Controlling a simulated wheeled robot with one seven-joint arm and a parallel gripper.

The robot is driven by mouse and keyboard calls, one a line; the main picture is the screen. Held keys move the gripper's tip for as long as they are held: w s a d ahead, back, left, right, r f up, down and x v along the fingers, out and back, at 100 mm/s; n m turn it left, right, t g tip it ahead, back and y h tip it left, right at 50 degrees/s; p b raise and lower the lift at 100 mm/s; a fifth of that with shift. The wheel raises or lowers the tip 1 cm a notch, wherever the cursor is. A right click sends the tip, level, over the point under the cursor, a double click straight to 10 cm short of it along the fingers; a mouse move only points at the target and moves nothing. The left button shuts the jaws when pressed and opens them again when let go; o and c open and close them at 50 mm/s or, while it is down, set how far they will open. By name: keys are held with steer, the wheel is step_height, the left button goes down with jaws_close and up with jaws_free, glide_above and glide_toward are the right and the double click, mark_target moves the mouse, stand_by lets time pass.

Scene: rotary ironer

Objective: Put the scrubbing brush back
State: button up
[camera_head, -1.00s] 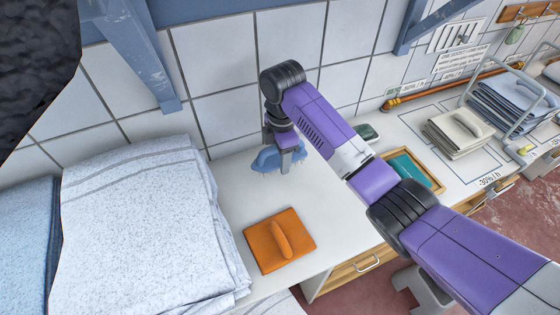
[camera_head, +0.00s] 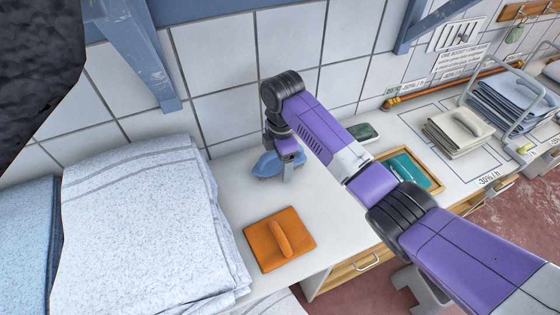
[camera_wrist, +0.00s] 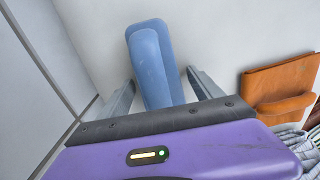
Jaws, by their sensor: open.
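The scrubbing brush, seen as a blue block (camera_head: 265,165), is on the white worktop near the tiled wall. It looks to rest on the worktop, with its bristles hidden now. My gripper (camera_head: 289,172) is right over it, pointing down. In the wrist view the blue brush (camera_wrist: 153,60) lies lengthwise between the two grey fingers of my gripper (camera_wrist: 161,88). The fingers are apart, with a visible gap on each side of the brush.
An orange pad with a handle (camera_head: 296,251) lies in front of the brush. A large stack of pale folded linen (camera_head: 135,235) stands left. To the right are a wooden tray (camera_head: 436,186) with a teal item, a dark green object (camera_head: 363,132) and folded cloths (camera_head: 457,140).

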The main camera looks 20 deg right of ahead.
step_height(320, 180, up, 12)
steer(key=shift+d+r+p, duration=0.1)
steer(key=shift+r+p, duration=0.05)
steer(key=shift+p, duration=0.3)
steer(key=shift+s, duration=0.15)
stand_by(0.4)
